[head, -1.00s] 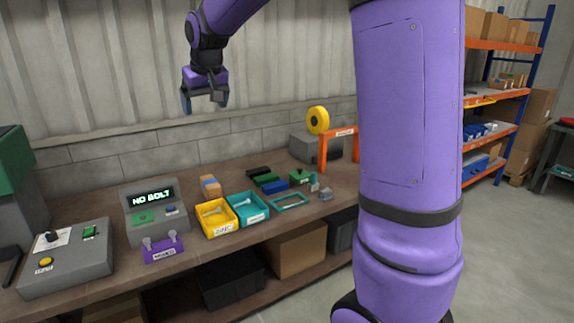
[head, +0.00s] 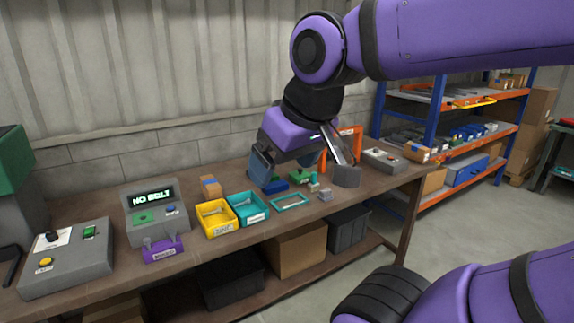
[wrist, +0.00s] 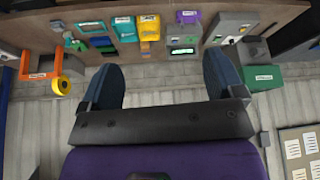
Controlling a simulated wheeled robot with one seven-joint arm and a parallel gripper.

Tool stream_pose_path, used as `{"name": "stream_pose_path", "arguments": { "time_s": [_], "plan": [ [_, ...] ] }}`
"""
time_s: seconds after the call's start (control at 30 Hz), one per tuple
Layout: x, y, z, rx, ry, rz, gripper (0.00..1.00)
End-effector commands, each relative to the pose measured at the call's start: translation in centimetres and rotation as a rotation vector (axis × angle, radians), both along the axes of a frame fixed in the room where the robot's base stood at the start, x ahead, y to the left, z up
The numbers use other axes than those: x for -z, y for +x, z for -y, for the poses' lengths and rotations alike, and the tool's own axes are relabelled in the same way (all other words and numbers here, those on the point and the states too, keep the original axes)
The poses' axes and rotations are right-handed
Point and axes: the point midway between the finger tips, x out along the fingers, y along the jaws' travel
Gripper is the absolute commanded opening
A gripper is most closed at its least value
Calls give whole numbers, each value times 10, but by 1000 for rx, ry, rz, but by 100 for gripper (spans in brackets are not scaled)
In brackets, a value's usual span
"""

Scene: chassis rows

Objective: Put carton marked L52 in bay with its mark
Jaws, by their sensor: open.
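No mark reading L52 is legible in any view, and I cannot tell which carton or bay bears it. A small brown carton with a blue patch (head: 417,153) stands at the right, by the end of the bench. Another small brown carton with a blue band (head: 210,186) stands on the bench behind the yellow bin. My gripper (head: 303,170) is open over the right part of the bench and hides some things behind it. In the wrist view, my gripper (wrist: 163,78) has its fingers wide apart with nothing between them.
The workbench (head: 372,200) holds a yellow bin (head: 216,217), a teal bin (head: 248,209), a "NO BOLT" console (head: 155,213) and a purple holder (head: 163,248). An orange frame (head: 353,135) stands behind my gripper. An orange and blue shelf rack (head: 480,143) at the right holds several boxes. Floor (head: 480,230) is clear before it.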

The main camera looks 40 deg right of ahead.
Motion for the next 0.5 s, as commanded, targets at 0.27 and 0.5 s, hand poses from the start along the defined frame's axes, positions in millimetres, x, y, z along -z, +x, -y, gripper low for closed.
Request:
{"name": "stream_pose_path", "arguments": {
  "time_s": [0.27,0.5],
  "plan": [
    [-12,23,2,7,2,-6,92],
    [-41,103,9,28,2,-15,92]
  ]
}}
